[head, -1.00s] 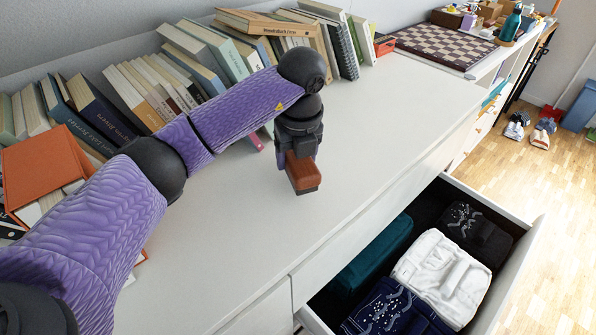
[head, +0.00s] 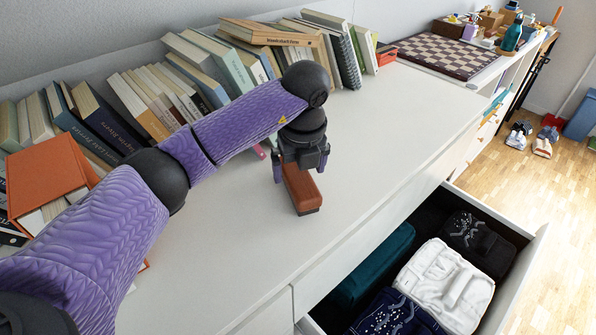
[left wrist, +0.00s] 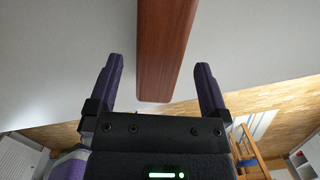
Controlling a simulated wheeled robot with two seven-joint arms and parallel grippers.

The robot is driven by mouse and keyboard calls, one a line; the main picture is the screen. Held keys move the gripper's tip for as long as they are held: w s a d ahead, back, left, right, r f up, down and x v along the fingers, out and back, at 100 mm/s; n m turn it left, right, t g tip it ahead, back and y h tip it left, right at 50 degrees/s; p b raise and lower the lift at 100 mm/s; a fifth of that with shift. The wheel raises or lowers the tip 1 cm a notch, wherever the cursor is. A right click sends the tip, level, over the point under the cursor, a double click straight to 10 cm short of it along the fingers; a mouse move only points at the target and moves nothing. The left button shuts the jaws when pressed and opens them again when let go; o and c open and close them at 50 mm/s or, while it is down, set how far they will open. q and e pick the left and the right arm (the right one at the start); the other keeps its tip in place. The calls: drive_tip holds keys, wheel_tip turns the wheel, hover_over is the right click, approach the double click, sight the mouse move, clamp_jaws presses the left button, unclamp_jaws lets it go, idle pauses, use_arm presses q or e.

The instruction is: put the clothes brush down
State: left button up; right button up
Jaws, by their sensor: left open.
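The clothes brush (head: 302,190), a reddish-brown wooden block with a dark underside, is on or very near the white dresser top, below my left gripper. My left gripper (head: 298,176) points down over it, with its fingers spread to either side. In the left wrist view the brush (left wrist: 164,50) lies between the two purple fingers of the gripper (left wrist: 157,88), with a gap on each side. Its far end runs out of that view. My right gripper is not in view.
The white dresser top (head: 400,125) is clear around the brush. A row of books (head: 150,100) stands along the wall. An open drawer (head: 532,240) with folded clothes juts out at the lower right. A chessboard (head: 446,52) lies farther back.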

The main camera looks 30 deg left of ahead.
sight(302, 181)
use_arm(q)
wheel_tip(302, 181, up, 9)
drive_tip(key=d+p, duration=0.1)
drive_tip(key=p, duration=0.2)
drive_tip(key=shift+s+r, duration=0.15)
drive_tip(key=shift+s, duration=0.3)
